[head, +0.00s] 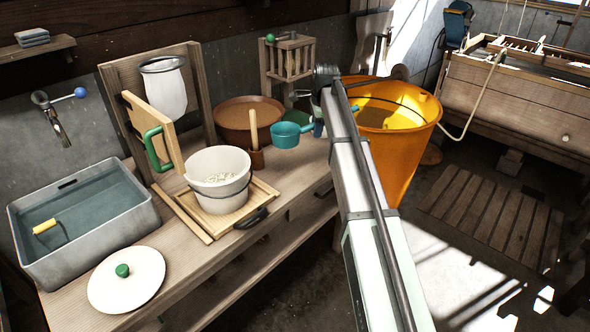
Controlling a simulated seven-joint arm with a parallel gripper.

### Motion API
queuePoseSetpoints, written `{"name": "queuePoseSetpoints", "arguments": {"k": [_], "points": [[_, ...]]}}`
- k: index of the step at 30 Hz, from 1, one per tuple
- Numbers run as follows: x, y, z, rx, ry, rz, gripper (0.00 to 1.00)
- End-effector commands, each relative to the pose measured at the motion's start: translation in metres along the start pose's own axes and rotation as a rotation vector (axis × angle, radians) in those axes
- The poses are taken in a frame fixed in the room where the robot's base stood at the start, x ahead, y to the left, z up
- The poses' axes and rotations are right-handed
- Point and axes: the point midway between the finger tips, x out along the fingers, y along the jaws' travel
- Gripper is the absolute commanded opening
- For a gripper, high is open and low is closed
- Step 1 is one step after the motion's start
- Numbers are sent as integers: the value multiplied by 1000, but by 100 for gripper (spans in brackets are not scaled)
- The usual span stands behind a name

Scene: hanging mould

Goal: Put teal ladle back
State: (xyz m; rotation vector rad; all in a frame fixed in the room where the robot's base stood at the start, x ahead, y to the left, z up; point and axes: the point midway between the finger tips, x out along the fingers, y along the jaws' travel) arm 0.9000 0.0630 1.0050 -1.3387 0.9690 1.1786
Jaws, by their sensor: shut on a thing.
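The teal ladle (286,135) is at the far right end of the bench, its cup to the left of my arm. Its handle runs right and slightly up, behind my arm. A small teal piece, apparently the handle's end, shows against the orange bucket (398,165). My gripper (319,112) is mostly hidden behind my own arm; it is shut on the ladle's handle. The cup looks raised above the bench top, but I cannot tell how far. The fingertips and the grip point are not clearly visible.
A brown basin (240,137) stands behind the ladle, and a wooden rack (290,58) behind that. A white pail (219,197) stands on a wooden tray (262,190) to the left. A sink (140,222) and a white lid (127,283) are farther left. Slatted boards (490,215) lie right.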

Motion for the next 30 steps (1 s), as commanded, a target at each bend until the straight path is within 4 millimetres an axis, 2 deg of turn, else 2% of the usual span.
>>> {"name": "queuePoseSetpoints", "arguments": {"k": [1,5,8,10,13,17,24,30], "points": [[13,3,-16,18,3,2,0],[39,4,-40,42,7,0,0],[53,-2,-41,40,7,-2,0],[52,-12,-42,36,6,-3,0],[54,-17,-42,32,5,-2,0],[67,-14,-42,28,5,-1,0],[103,-6,-44,29,5,-1,0],[118,-4,-44,29,5,-2,0]]}}
